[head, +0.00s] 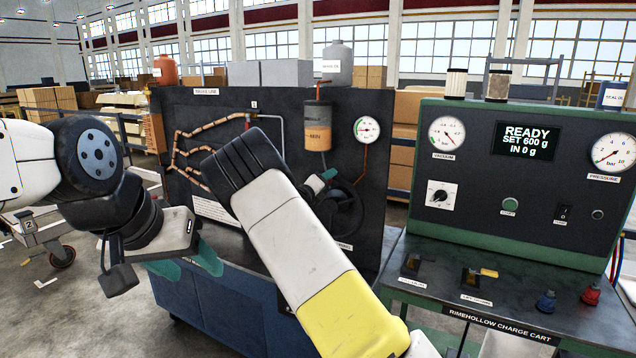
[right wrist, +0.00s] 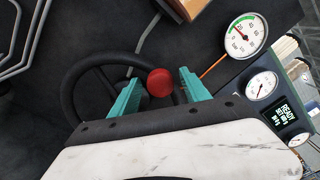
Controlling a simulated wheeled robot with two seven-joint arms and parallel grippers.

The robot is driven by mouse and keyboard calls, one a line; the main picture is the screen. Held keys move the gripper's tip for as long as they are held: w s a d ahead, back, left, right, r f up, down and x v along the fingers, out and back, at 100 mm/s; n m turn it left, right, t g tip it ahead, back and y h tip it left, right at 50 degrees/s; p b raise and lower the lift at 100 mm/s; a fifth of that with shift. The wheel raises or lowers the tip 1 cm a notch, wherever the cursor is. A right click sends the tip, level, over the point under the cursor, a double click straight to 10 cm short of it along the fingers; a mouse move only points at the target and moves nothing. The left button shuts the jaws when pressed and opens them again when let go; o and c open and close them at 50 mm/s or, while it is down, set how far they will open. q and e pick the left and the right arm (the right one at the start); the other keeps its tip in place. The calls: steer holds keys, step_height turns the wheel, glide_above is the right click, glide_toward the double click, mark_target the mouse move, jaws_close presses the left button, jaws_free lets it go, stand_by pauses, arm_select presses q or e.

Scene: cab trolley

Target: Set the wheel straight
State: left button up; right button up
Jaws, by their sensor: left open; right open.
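The black wheel (head: 349,211) is on the front of the dark panel in the head view, partly hidden by my right arm and gripper. In the right wrist view, the wheel's rim (right wrist: 70,88) curves left of a round red knob (right wrist: 162,82). My right gripper (right wrist: 158,80) is open, its teal fingers on either side of the knob with gaps showing. It also shows small in front of the wheel in the head view (head: 322,181). How far the wheel is turned cannot be told. My left gripper (head: 188,265) is open and empty, left of the wheel.
The panel (head: 375,180) stands on a blue cabinet (head: 232,312) and carries copper tubing, a reservoir (head: 318,126) and a white gauge (head: 367,130). A green charge cart (head: 480,238) with gauges and a display stands close on the right. Open floor shows at left.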

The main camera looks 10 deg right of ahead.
steer(key=v, duration=0.7)
steer(key=shift+s+a, duration=0.25)
steer(key=shift+s, duration=0.1)
steer(key=s+d+f+m+g, duration=0.1)
steer(key=s+d+m+g, duration=0.7)
steer(key=d+m, duration=0.45)
steer(key=s+d+m+g+y, duration=0.2)
steer(key=s+d+m+y, duration=0.15)
steer(key=s+m, duration=0.65)
steer(key=s+a+r+m+y, duration=0.2)
steer(key=s+m, duration=0.3)
steer(key=s, duration=0.3)
steer(key=s+a+r+m+y, duration=0.2)
steer(key=s+a+m, duration=0.3)
steer(key=s, duration=0.4)
steer(key=s+a+r+m+t+y, duration=0.1)
steer(key=s+a+r+m+y, duration=0.2)
steer(key=s+m, duration=0.4)
steer(key=shift+s+a+y, duration=0.3)
steer(key=shift+s+y, duration=0.55)
steer(key=shift+s, duration=0.15)
